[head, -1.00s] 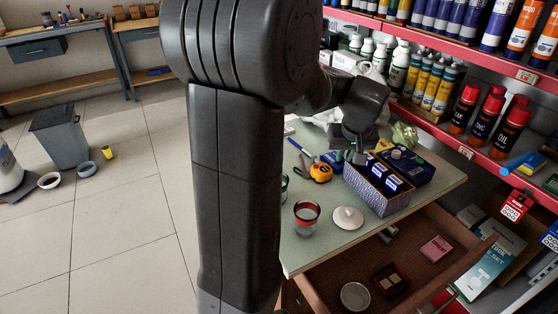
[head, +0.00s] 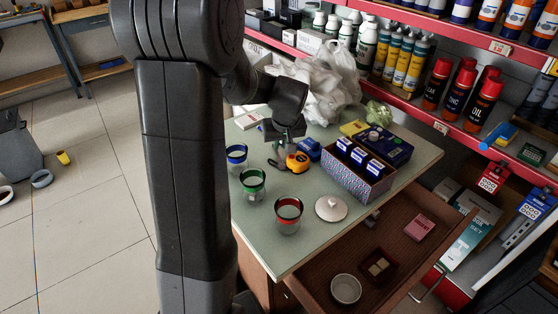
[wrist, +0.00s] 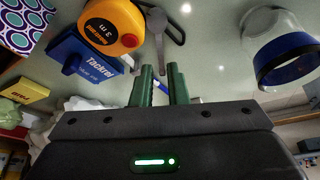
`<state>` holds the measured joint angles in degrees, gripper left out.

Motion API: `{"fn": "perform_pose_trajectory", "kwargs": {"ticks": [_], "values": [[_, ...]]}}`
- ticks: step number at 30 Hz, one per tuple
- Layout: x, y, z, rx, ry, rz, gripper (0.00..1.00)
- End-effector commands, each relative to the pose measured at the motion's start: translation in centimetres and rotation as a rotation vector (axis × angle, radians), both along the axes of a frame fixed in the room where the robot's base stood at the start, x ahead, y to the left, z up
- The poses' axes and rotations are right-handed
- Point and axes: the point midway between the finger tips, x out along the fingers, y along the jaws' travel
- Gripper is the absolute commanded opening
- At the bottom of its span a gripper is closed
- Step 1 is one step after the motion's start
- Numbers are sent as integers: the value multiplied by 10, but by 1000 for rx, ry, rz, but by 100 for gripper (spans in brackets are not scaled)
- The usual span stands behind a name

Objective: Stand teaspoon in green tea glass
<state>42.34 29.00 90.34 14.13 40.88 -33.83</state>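The green-rimmed tea glass (head: 252,184) stands upright on the table, between a blue-rimmed glass (head: 236,158) and a red-rimmed glass (head: 288,215). My gripper (head: 280,148) is low over the back of the table, behind the green glass and left of the tape measure. In the wrist view my gripper (wrist: 160,75) has two green fingers with a gap between them. A grey teaspoon (wrist: 157,22) shows beyond the fingertips, its handle pointing towards the gap; no finger visibly clamps it. The blue-rimmed glass also shows in the wrist view (wrist: 288,58).
A yellow tape measure (head: 297,162) and a blue Tackrel box (wrist: 88,60) lie close to the gripper. A patterned box (head: 350,182) and white lid (head: 331,208) stand to the right. White bags (head: 320,85) lie behind. An open drawer (head: 400,255) juts out in front.

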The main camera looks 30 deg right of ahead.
Motion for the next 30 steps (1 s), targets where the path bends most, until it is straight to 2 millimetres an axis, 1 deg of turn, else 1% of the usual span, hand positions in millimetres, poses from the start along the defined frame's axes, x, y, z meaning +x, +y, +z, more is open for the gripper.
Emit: {"fn": "perform_pose_trajectory", "kwargs": {"ticks": [4, 8, 12, 19, 20, 21, 22, 30], "values": [[1, 0, -13, 2, 3, 0, 14], [2, 0, -34, 3, 3, 0, 14], [9, -3, -49, 1, 2, 0, 14], [11, -3, -51, 0, 0, 0, 14], [11, -3, -51, 0, 0, 0, 10], [11, -3, -51, 0, 0, 0, 2], [10, -3, -51, 0, 0, 0, 0], [10, -3, -50, 0, 0, 0, 0]]}}
